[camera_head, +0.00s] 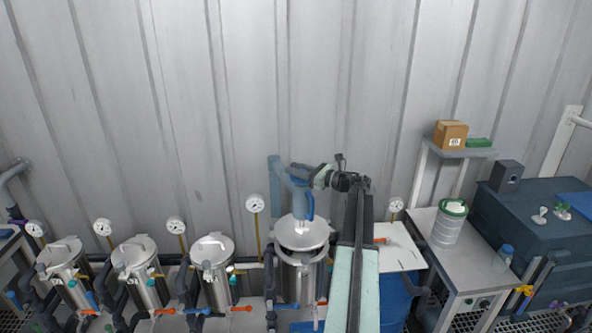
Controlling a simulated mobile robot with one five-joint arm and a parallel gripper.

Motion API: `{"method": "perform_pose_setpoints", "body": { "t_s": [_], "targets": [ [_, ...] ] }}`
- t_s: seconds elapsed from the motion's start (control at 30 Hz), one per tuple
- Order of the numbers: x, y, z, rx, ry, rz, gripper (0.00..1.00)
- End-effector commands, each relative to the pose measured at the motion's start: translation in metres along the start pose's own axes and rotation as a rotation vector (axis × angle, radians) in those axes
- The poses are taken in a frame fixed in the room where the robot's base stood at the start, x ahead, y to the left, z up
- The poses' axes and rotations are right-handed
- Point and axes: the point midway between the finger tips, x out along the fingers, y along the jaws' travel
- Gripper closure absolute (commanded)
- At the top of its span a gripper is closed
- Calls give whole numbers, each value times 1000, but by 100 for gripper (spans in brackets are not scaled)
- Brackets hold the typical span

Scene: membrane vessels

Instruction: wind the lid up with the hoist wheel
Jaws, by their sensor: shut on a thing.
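The blue hoist (291,180) stands against the wall, with its arm above the fourth vessel (298,283). The round steel lid (301,235) is under the hoist's blue hook part. A dark band shows between the lid and the vessel's rim, so the lid looks raised a little and roughly level. My gripper (324,177) is at the right end of the hoist, shut on the hoist wheel. The wheel is small here and mostly hidden by my jaws. My arm reaches up from the bottom and covers the area right of the vessel.
Three closed steel vessels (213,262) stand in a row to the left, with gauges, hoses and coloured valve handles. A bench (474,263) with a white green-lidded tub (449,222) is at the right. A shelf above holds a cardboard box (450,134). The wall above is clear.

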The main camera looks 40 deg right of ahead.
Motion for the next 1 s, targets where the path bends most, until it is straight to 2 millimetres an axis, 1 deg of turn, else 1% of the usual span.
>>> {"method": "perform_pose_setpoints", "body": {
  "t_s": [0.03, 0.2, 0.4, 0.93, 0.97, 1.0],
  "targets": [
    [1, -3, 0, 0, 0, 31, 100],
    [0, 1, 0, 0, 0, 125, 100],
    [0, 4, 0, 0, 0, 193, 100],
    [0, 7, 0, 0, 0, 221, 100],
    [0, 7, 0, 0, 0, 221, 71],
    [0, 7, 0, 0, 0, 221, 60]
  ]
}}
